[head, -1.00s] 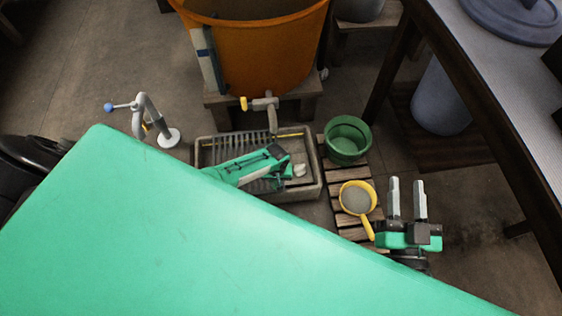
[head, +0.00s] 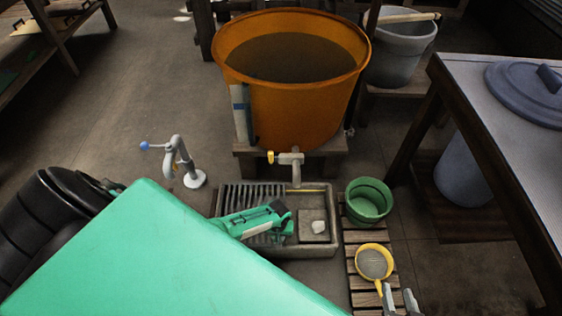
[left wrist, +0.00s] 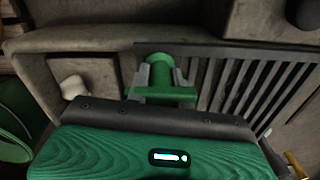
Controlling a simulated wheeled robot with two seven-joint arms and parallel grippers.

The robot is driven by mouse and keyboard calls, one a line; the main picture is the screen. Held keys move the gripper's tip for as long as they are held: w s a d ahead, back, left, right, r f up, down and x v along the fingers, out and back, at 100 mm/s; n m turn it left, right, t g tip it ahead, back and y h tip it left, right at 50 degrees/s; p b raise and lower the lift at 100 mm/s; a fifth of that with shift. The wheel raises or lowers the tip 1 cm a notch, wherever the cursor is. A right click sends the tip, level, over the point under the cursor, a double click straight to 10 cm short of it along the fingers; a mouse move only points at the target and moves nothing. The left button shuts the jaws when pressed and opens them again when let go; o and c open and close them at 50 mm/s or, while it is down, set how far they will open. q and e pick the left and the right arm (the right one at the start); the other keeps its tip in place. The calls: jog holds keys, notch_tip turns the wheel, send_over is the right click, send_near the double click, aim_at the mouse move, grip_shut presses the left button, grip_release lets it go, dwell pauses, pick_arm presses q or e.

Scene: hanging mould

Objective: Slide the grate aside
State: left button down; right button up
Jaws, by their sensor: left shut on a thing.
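The grey slatted grate (head: 248,197) lies across the left part of the stone basin (head: 327,248). Its dark bars also show at the right of the left wrist view (left wrist: 262,82). My left gripper (head: 284,210) reaches into the basin, mostly hidden by my own green arm. In the left wrist view (left wrist: 161,78) its two fingers are closed around a green handle (left wrist: 157,62) at the grate's edge. A white lump (head: 318,227) lies in a square hollow at the right of the basin. My right gripper (head: 400,298) is empty at the bottom edge, its fingers apart.
A yellow-rimmed sieve (head: 374,263) and a green pot (head: 368,202) stand on a wooden slat rack (head: 362,298) to the right. An orange tub (head: 300,105) with a tap (head: 289,160) stands behind the basin. A grey stand with a blue knob (head: 178,160) is at the left.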

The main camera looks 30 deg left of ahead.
pick_arm(q)
jog(key=shift+s, duration=0.15)
jog(key=c, duration=1.2)
grip_release()
jog(key=shift+r, duration=0.15)
jog(key=shift+r+p, duration=0.7)
jog(key=shift+r, duration=0.3)
notch_tip(320, 180, up, 10)
jog(key=p, duration=0.4)
jog(key=shift+r+p, duration=0.4)
jog(key=shift+r, duration=0.35)
pick_arm(e)
jog(key=s+d+g+h, duration=0.4)
jog(key=s+d+g, duration=0.2)
jog(key=d, duration=0.5)
jog(key=shift+r+m+g+h, duration=0.3)
jog(key=shift+r+m+g, duration=0.1)
jog(key=shift+g, duration=0.5)
